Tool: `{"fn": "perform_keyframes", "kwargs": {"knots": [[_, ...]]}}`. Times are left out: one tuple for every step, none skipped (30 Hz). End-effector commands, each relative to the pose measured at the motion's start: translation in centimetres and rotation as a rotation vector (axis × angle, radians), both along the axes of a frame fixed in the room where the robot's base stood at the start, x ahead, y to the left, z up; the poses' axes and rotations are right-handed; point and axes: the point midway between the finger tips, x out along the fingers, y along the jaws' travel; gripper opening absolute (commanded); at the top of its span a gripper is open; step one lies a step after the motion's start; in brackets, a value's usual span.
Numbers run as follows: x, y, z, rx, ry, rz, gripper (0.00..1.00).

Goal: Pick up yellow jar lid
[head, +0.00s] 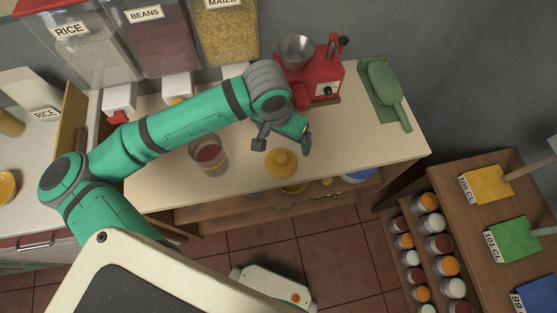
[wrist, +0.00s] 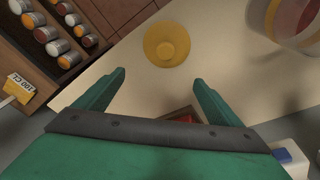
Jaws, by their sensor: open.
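The yellow jar lid (head: 281,164) lies on the pale counter near its front edge, with a round knob on top in the head view. It also shows in the wrist view (wrist: 167,44), beyond my fingertips and roughly centred between them. My gripper (head: 283,140) is open and empty, just behind the lid in the head view. In the wrist view my gripper's two fingers (wrist: 160,76) stand wide apart, and neither touches the lid.
A glass jar with red contents (head: 208,155) stands left of the lid. A red machine with a metal bowl (head: 325,85) and a green scoop on a board (head: 388,90) are at the back right. A rack of spice jars (head: 432,240) stands at lower right.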

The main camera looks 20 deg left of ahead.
Motion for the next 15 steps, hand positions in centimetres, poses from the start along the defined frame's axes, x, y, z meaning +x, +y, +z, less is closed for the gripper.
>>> {"fn": "perform_keyframes", "kwargs": {"knots": [[-0.3,-0.5,0.6,0.025,0.041,-0.019,0.89],[-0.5,-0.6,0.9,0.038,0.063,-0.028,0.89],[-0.8,-0.6,1.2,0.055,0.089,-0.036,0.89],[-1.0,-0.7,1.5,0.066,0.105,-0.041,0.89],[-1.1,-0.7,1.7,0.076,0.119,-0.044,0.89],[-1.3,-0.7,1.9,0.086,0.134,-0.05,0.89],[-1.4,-0.7,2.0,0.091,0.142,-0.054,0.89],[-1.5,-0.7,2.0,0.095,0.148,-0.055,0.89],[-1.6,-0.7,1.8,0.099,0.155,-0.057,0.89],[-1.6,-0.7,1.6,0.101,0.158,-0.057,0.89],[-1.7,-0.7,1.3,0.102,0.16,-0.057,0.89],[-1.7,-0.6,0.7,0.103,0.159,-0.056,0.89],[-1.7,-0.7,0.2,0.102,0.16,-0.057,0.89],[-1.7,-0.7,-0.3,0.102,0.159,-0.058,0.89],[-1.7,-0.7,-0.9,0.101,0.159,-0.058,0.89]]}}
